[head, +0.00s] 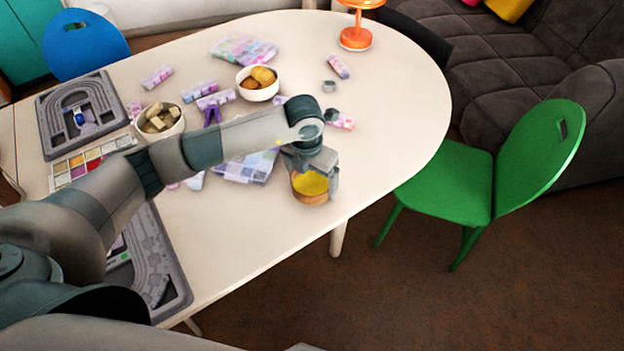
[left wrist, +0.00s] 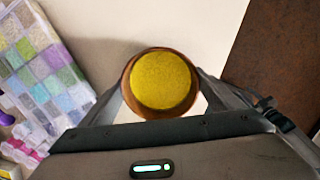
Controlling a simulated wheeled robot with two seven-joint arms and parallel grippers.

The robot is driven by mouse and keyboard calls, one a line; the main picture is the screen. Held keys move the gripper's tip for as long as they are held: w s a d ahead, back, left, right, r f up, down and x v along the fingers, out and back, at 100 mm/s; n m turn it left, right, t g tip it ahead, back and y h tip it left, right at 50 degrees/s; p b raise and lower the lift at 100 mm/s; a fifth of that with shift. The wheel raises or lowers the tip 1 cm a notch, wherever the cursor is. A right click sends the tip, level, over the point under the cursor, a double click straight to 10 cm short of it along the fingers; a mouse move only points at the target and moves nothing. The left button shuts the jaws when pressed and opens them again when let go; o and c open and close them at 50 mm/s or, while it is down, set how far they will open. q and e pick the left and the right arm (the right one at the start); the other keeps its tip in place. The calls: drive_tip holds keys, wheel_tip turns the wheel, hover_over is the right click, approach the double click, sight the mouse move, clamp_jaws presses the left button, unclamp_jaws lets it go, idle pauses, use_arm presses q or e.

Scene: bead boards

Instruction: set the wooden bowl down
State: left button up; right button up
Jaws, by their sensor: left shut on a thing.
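The wooden bowl (head: 309,198) is brown with yellow contents (head: 310,183). It is near the table's front right edge in the head view. In the left wrist view the bowl (left wrist: 126,84) sits between the two fingers, with the round yellow filling (left wrist: 161,81) facing the camera. My left gripper (head: 312,180) is shut on the bowl from above, one finger on each side. I cannot tell whether the bowl's base touches the table. My right gripper is not in view.
The white table (head: 400,110) has free room right of the bowl. A bead box (left wrist: 38,80) lies left of it. A green chair (head: 450,180) is beside the table.

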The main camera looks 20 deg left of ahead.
sight(311, 189)
use_arm(q)
drive_tip(key=shift+f, duration=0.65)
drive_tip(key=o, duration=1)
drive_tip(key=shift+s+r+b, duration=0.1)
drive_tip(key=shift+r+b, duration=0.2)
drive_tip(key=shift+r, duration=0.65)
drive_tip(key=r, duration=0.3)
drive_tip(key=r+b, duration=0.1)
drive_tip(key=shift+s+a+r, duration=0.1)
drive_tip(key=shift+s+r, duration=0.1)
drive_tip(key=shift+s, duration=0.05)
drive_tip(key=shift+s+a+r+b, duration=0.1)
drive_tip(key=shift+r+b, duration=0.1)
drive_tip(key=shift+r, duration=0.8)
drive_tip(key=shift+s+d+r+b, duration=0.15)
drive_tip(key=shift+r+b, duration=0.1)
drive_tip(key=shift+r, duration=0.7)
drive_tip(key=shift+s+a+r+b, duration=0.1)
drive_tip(key=shift+a+r+b, duration=0.1)
drive_tip(key=shift+r, duration=0.8)
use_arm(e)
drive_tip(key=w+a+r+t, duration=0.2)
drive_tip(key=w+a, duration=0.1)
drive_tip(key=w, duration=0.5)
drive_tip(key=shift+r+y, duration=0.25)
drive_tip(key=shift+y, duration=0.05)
